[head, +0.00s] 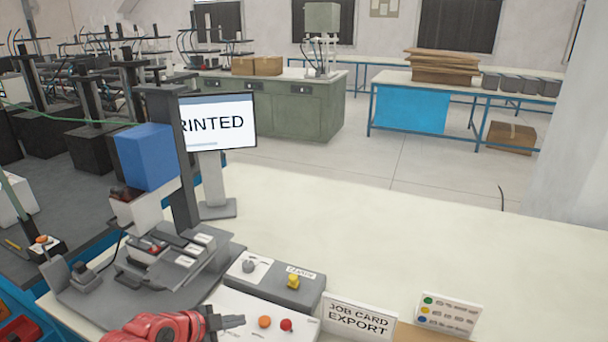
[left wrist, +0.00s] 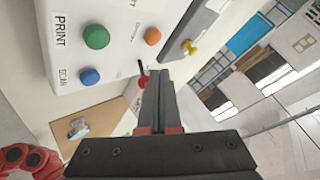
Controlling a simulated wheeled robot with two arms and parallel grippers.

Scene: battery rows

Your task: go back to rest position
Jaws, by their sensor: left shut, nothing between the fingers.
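My left gripper (head: 232,321) is at the bottom of the head view, above the white button panel (head: 240,304). Its dark fingers are shut and empty, beside the orange button (head: 264,322) and the red button (head: 286,325). In the left wrist view the closed fingers (left wrist: 160,85) point towards the panel. That view shows a green button (left wrist: 96,37) by the label PRINT and a blue button (left wrist: 90,76). Whether the fingertips touch the panel cannot be told. My right gripper is not in view.
A grey box with a yellow knob (head: 293,281) and a JOB CARD EXPORT sign (head: 358,318) stand near the panel. A press-like device with a blue block (head: 147,157) stands left, before a monitor (head: 218,121) reading "RINTED".

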